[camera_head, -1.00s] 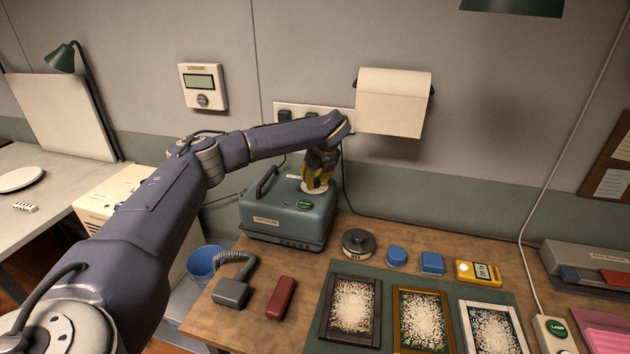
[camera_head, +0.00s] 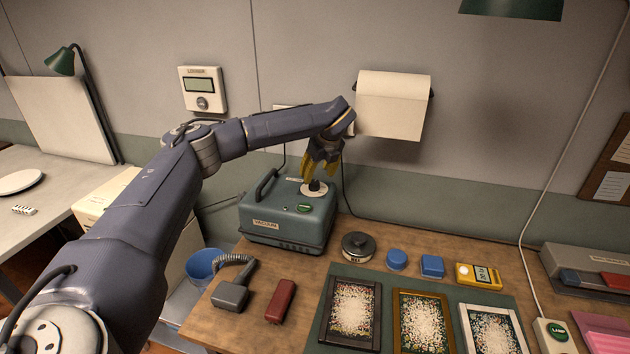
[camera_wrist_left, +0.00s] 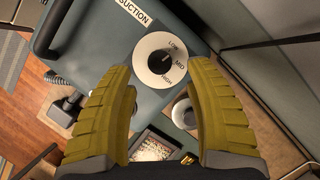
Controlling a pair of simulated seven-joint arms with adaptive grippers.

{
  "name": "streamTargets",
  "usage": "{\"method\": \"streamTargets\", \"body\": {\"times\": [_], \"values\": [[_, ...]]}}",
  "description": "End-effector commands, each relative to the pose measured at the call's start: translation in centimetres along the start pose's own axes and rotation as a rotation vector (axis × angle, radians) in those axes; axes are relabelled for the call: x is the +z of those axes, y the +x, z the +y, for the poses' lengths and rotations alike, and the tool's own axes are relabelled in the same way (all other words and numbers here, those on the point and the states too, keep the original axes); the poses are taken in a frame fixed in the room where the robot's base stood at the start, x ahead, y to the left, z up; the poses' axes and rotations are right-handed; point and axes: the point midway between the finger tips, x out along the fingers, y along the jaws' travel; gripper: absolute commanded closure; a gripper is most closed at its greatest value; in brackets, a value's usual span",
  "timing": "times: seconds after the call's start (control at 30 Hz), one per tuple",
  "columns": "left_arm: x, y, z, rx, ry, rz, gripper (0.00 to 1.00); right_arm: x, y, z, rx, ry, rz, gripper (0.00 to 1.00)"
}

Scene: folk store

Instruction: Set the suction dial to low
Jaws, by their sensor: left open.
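The vacuum (camera_head: 285,222) is a teal box on the wooden bench. On its top is the suction dial (camera_head: 315,187), a black knob on a white disc. In the left wrist view the dial (camera_wrist_left: 158,57) shows LOW, MID and HIGH around its right side, beside a SUCTION label (camera_wrist_left: 133,12). The knob's pointer is too small to read surely; it seems turned toward MID. My left gripper (camera_head: 321,173), with yellow fingers, is open just above the dial and apart from it. In the wrist view its fingers stand either side below the knob. My right gripper is not seen.
A paper roll (camera_head: 393,105) hangs on the wall to the right of my gripper. A round tin (camera_head: 358,245) and framed pieces (camera_head: 422,321) lie to the right.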

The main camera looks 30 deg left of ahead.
Motion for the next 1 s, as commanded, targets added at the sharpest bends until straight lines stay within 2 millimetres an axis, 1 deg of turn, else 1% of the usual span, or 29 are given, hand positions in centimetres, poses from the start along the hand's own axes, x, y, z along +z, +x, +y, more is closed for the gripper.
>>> {"method": "streamTargets", "body": {"times": [0.03,0.2,0.4,0.6,1.0], "values": [[0.1,-1.0,-0.1,-0.002,0.0,-0.002,0.46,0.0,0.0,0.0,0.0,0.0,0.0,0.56],[0.1,-3.7,-0.1,-0.002,0.0,-0.003,0.46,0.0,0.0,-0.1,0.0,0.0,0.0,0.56],[0.1,-5.8,0.0,-0.001,0.0,-0.001,0.46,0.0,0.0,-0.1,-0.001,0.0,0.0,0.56],[0.1,-6.7,0.0,0.0,0.0,-0.001,0.46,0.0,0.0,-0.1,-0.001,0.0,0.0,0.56],[0.1,-6.7,0.0,0.0,0.008,0.002,0.45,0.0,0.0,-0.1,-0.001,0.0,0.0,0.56]]}}
